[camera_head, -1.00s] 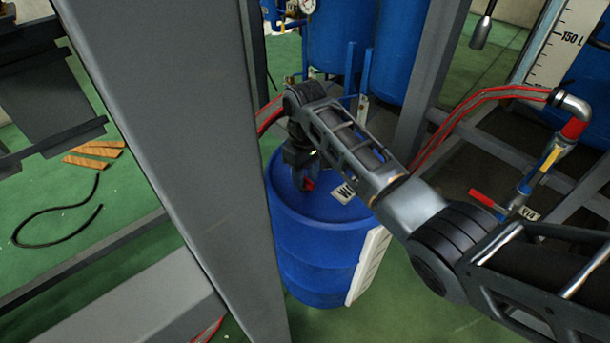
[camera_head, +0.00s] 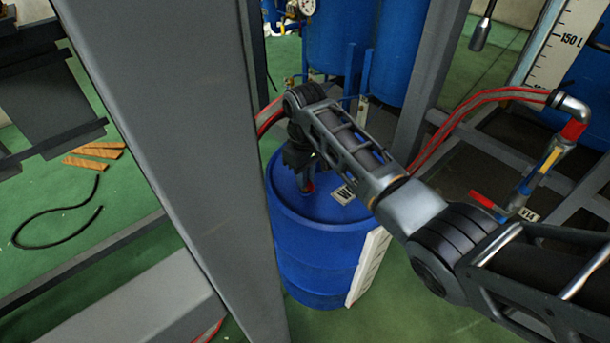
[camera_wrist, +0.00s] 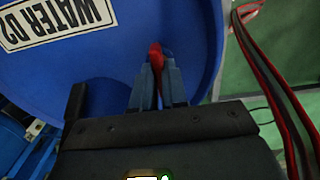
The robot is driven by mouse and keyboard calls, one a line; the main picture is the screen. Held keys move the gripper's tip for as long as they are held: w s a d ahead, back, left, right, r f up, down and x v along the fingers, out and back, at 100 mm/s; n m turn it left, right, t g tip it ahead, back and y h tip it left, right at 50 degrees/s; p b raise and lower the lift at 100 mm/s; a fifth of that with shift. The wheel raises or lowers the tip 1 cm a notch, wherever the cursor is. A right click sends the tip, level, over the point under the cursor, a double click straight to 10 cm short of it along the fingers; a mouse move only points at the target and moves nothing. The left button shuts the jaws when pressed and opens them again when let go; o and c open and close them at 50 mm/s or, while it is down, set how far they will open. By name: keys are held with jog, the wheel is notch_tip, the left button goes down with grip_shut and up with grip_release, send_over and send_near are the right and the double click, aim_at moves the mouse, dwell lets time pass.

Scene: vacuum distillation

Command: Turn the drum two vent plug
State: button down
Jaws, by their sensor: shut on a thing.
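The blue drum (camera_head: 318,245) stands on the green floor, with a label on its lid. In the wrist view the label (camera_wrist: 55,22) reads "WATER D2", with its last character partly cut. The red vent plug (camera_wrist: 156,55) sits on the lid near the rim. My gripper (camera_wrist: 157,70) is shut on the plug, one finger on each side of it. In the head view my gripper (camera_head: 306,184) reaches down to the lid, and only a small bit of red shows at its tips. The plug's lower part is hidden by the fingers.
A grey upright post (camera_head: 170,130) stands close on the left of the drum. Red hoses (camera_wrist: 275,85) run past the drum's right in the wrist view. A valve with a red handle (camera_head: 488,203) and pipework stand at right. Blue tanks (camera_head: 340,40) stand behind.

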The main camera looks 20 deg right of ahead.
jog(key=shift+r+n+p, duration=0.1)
jog(key=shift+n+p, duration=1)
jog(key=shift+n, duration=0.3)
jog(key=n+p, duration=0.1)
jog(key=n, duration=0.1)
jog(key=shift+n+p, duration=0.3)
jog(key=n+p, duration=0.2)
jog(key=n, duration=0.4)
jog(key=n+p, duration=0.1)
jog(key=n, duration=0.5)
jog(key=shift+n, duration=0.4)
jog(key=n, duration=0.5)
jog(key=shift+n, duration=0.3)
jog(key=c, duration=1.2)
grip_release()
